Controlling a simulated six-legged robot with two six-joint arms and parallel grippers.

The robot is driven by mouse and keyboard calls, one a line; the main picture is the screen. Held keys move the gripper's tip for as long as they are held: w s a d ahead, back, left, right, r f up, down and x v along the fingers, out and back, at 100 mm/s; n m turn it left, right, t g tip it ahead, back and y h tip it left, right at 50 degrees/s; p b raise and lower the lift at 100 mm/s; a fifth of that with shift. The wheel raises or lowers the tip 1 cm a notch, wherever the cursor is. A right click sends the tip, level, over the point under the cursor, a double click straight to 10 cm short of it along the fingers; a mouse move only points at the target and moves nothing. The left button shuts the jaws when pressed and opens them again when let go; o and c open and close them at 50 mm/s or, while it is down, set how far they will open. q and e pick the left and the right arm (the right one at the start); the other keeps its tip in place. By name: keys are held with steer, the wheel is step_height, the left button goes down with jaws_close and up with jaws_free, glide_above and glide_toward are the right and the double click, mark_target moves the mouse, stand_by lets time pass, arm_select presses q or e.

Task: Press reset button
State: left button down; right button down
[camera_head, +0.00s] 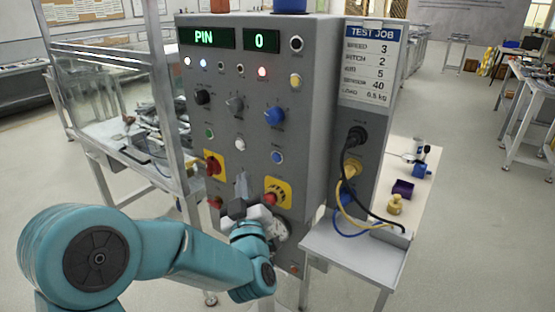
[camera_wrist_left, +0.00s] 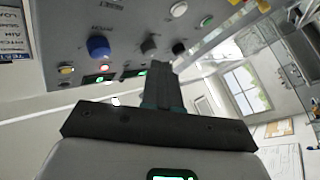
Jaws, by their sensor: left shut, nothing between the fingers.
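The grey control panel (camera_head: 240,120) fills the middle of the head view. Its small buttons include a green one (camera_head: 210,133), a white one (camera_head: 240,144), a blue one (camera_head: 277,157) and a yellow one (camera_head: 295,80). My left gripper (camera_head: 241,183) is shut and empty, in front of the lower panel, below the white button. In the left wrist view its closed fingers (camera_wrist_left: 162,82) overlap the tilted panel, near a black knob (camera_wrist_left: 179,48); contact cannot be told. My right gripper is out of view.
A blue knob (camera_head: 274,116) sits above. A small side table (camera_head: 350,262) with cables stands right of the panel. A glass-walled bench (camera_head: 105,90) stands left.

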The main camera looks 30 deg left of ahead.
mark_target(277, 158)
arm_select(q)
steer(key=w+p, duration=0.2)
steer(key=w, duration=0.6)
steer(key=shift+w+d, duration=0.35)
steer(key=shift+w, duration=0.05)
stand_by(1.8)
steer(key=shift+w+f+b, duration=0.1)
steer(key=shift+w+b, duration=0.3)
steer(key=shift+b, duration=0.05)
